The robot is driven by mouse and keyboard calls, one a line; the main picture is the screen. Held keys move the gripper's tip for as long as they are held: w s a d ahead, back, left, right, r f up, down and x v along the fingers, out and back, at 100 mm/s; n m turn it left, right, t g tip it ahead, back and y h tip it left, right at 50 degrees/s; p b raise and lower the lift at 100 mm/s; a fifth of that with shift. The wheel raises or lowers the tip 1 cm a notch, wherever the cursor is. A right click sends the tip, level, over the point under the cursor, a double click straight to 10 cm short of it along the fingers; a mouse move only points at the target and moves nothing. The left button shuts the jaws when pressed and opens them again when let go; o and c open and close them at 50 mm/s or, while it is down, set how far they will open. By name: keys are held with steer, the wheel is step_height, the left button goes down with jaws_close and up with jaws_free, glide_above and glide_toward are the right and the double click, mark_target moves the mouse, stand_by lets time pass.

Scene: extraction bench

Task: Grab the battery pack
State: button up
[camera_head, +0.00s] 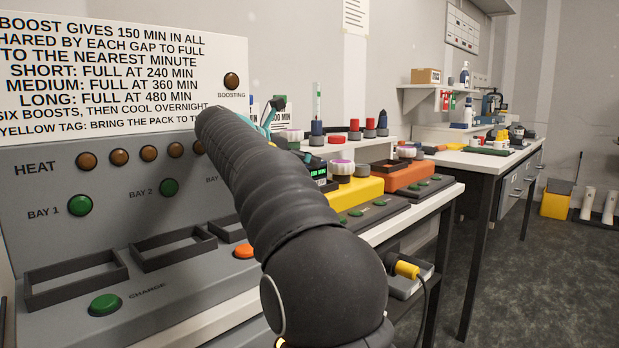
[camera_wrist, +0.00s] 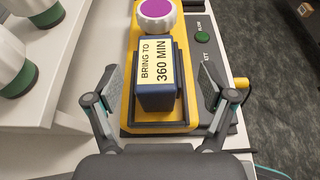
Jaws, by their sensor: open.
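The battery pack (camera_wrist: 157,98) is a dark blue block with a pale yellow tag reading "BRING TO 360 MIN". It sits on a yellow unit (camera_wrist: 126,48) in the wrist view, below a white knob with a purple top (camera_wrist: 156,12). My gripper (camera_wrist: 162,88) is open, with one finger to the left of the pack and one to the right. Clear gaps show between the fingers and the pack.
The grey charging panel (camera_head: 30,215) with empty bays stands at the left. An orange unit (camera_head: 408,176) stands beyond the yellow one. White-and-green containers (camera_wrist: 12,75) stand left of the gripper.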

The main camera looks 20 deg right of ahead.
steer(key=shift+x, duration=3.3)
steer(key=shift+a, duration=0.15)
jaws_close()
